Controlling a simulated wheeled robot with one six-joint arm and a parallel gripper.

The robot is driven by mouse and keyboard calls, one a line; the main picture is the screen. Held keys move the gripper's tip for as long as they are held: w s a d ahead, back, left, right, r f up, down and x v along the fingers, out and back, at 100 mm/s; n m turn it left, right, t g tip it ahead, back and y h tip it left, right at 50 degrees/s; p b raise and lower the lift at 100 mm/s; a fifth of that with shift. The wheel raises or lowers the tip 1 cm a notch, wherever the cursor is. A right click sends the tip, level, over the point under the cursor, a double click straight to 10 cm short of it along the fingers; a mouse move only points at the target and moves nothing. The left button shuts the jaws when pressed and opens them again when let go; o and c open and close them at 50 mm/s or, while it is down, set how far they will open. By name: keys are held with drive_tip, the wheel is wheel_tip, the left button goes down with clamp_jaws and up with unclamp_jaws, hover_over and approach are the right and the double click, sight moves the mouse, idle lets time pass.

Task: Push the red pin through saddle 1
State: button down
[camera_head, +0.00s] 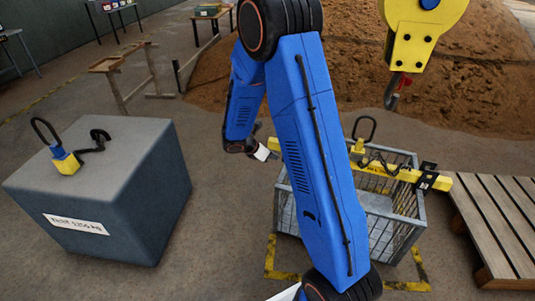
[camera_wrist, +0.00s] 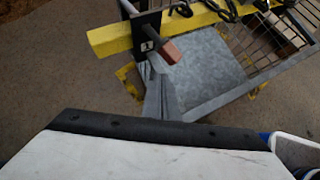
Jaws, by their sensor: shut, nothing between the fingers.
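In the wrist view, a black saddle plate marked 1 (camera_wrist: 147,45) sits around the yellow beam (camera_wrist: 110,40) near its left end. The red pin (camera_wrist: 168,50) juts out beside the plate, its block-like red end toward the camera. How deep it sits in the saddle is not clear. My gripper (camera_head: 262,153) is shut and empty at the left of the crate in the head view, close to the beam's left end. There my blue arm hides part of the beam, and I cannot make out the red pin.
The wire crate (camera_head: 405,235) stands under the beam, with chains and a ring on top. A yellow crane hook block (camera_head: 415,35) hangs above. A grey weight block (camera_head: 75,215) stands left, a wooden pallet (camera_head: 500,220) right. Floor between block and crate is clear.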

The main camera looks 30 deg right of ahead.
drive_tip(key=shift+w+d+f, duration=0.15)
drive_tip(key=shift+d+f, duration=0.05)
drive_tip(key=shift+d, duration=0.65)
drive_tip(key=shift+w+d+f, duration=0.2)
drive_tip(key=shift+d+f, duration=0.05)
drive_tip(key=shift+d, duration=0.65)
drive_tip(key=shift+w+d+f, duration=0.15)
drive_tip(key=shift+d+f, duration=0.05)
drive_tip(key=shift+d, duration=0.65)
drive_tip(key=shift+d, duration=0.1)
drive_tip(key=shift+w+d, duration=0.2)
drive_tip(key=shift+d, duration=0.65)
